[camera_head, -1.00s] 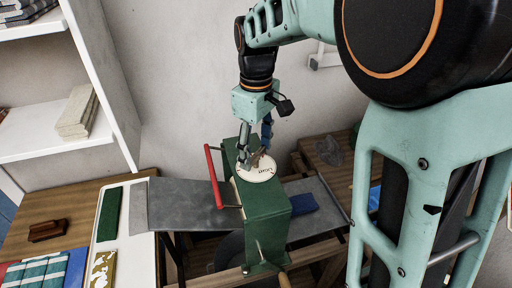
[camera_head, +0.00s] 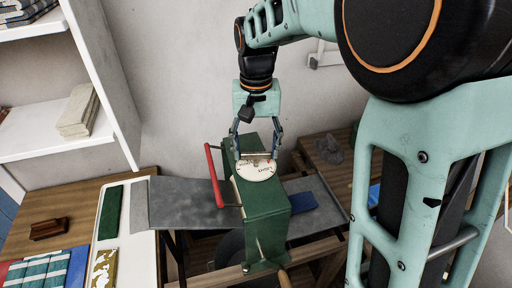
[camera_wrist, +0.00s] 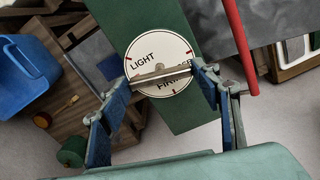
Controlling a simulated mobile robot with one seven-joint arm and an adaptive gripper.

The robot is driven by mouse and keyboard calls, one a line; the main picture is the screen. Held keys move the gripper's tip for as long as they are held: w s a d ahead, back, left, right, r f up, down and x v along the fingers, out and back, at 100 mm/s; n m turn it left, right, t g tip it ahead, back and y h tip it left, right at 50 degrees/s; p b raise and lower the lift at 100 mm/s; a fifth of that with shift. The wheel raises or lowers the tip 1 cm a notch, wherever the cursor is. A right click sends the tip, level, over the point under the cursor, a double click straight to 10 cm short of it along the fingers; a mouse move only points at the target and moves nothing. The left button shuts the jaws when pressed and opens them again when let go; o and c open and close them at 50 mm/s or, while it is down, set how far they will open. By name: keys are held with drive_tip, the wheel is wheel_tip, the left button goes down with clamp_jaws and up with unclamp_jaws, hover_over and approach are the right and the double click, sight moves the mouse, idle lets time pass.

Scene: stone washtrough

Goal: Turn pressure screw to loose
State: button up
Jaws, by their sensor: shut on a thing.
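The green press (camera_head: 262,212) stands in the middle of the head view. On its top is a round white dial (camera_head: 262,173), with LIGHT and FIRM lettering and red marks in the wrist view (camera_wrist: 150,50). The pressure screw's metal crossbar (camera_wrist: 160,75) lies over the dial. My gripper (camera_head: 257,154) is above the dial, pointing down, with its blue-padded fingers at the two ends of the crossbar, shut on it. The crossbar covers part of the lettering, and I cannot read an exact setting.
A red bar handle (camera_head: 214,176) runs along the press's left side. A grey sheet (camera_head: 180,204) passes through the press. A blue bin (camera_wrist: 25,65) shows at left in the wrist view. Shelves (camera_head: 60,130) and a white tray (camera_head: 130,245) stand at the left.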

drive_tip(key=m, duration=0.4)
drive_tip(key=shift+m, duration=0.3)
drive_tip(key=m, duration=0.3)
drive_tip(key=shift+m, duration=0.4)
drive_tip(key=m, duration=0.4)
drive_tip(key=shift+r+p, duration=0.1)
drive_tip(key=shift+p, duration=0.3)
drive_tip(key=m, duration=0.4)
drive_tip(key=m+p, duration=0.1)
drive_tip(key=m, duration=0.3)
drive_tip(key=shift+m, duration=0.3)
drive_tip(key=m+p, duration=0.1)
drive_tip(key=m, duration=0.2)
drive_tip(key=shift+m, duration=0.3)
drive_tip(key=m+p, duration=0.1)
drive_tip(key=m, duration=0.3)
drive_tip(key=shift+m+p, duration=0.5)
drive_tip(key=shift+m, duration=1.7)
